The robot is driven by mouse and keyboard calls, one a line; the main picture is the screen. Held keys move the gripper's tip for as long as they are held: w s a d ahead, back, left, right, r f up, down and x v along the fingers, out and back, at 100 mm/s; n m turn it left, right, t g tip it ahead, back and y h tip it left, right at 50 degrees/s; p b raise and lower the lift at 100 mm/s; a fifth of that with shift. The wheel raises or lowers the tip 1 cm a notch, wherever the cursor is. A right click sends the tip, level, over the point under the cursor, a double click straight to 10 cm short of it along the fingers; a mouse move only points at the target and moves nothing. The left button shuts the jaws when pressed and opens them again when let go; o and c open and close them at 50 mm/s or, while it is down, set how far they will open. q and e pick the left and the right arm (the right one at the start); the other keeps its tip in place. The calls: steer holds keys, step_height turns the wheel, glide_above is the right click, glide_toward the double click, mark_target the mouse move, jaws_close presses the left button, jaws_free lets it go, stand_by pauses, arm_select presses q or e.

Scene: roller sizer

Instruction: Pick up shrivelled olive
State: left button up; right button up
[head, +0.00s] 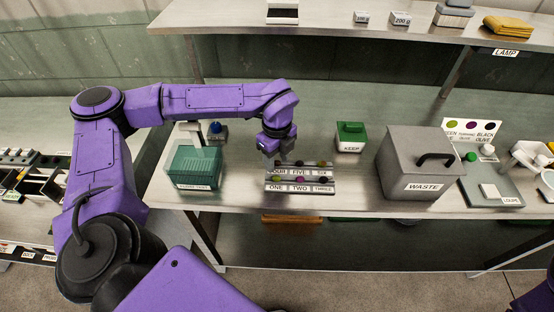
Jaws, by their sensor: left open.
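A metal holder (270,188) on the bench carries small olives above labels ONE to SIX. In the front row sit an olive above ONE (276,180), a purple olive above TWO (300,180) and a greenish olive above THREE (325,181). In the back row, olives show above FIVE (298,164) and SIX (321,164). The place at FOUR is partly hidden by my gripper. I cannot tell which olive is shrivelled at this size. My left gripper (281,160) is open, pointing down over the back left of the holder. My right gripper is out of view.
A green clear-sided box (194,168) stands left of the holder. A green KEEP box (350,137) and a grey lidded WASTE bin (412,160) stand right. A shelf (330,22) runs above.

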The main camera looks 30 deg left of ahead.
arm_select(q)
steer(key=c, duration=0.8)
steer(key=shift+o, duration=0.2)
steer(key=shift+r, duration=0.15)
